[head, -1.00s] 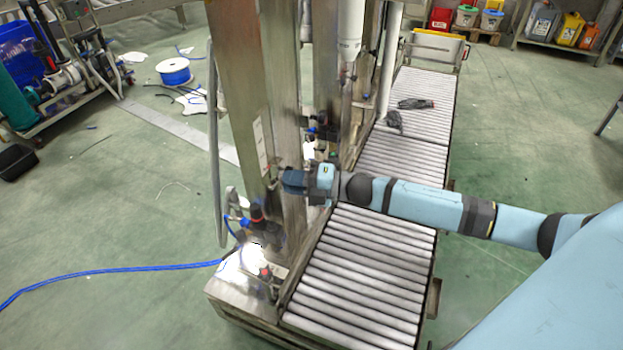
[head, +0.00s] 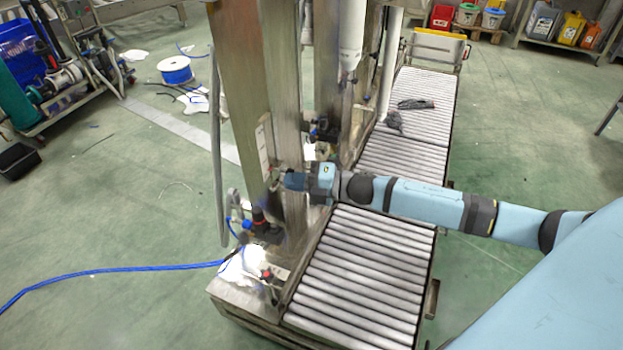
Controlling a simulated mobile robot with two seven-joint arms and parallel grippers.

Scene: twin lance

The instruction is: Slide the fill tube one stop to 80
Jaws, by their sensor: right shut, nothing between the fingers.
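Two white upright tubes hang on the steel filling frame: a near tube (head: 351,35) and a farther tube (head: 389,65). I cannot tell which one is set to which stop. A narrow white plate (head: 263,147) is on the near steel column, its marks too small to read. My right gripper (head: 277,180) is shut and empty, at the column's face just below that plate. Whether it touches a knob or pin there is too small to tell. My left gripper is not in view.
A roller conveyor (head: 365,270) runs under and behind my right arm, with dark gloves (head: 413,105) lying on its far part. A grey hose (head: 215,150) stands left of the column. A blue air line (head: 90,272) crosses the green floor.

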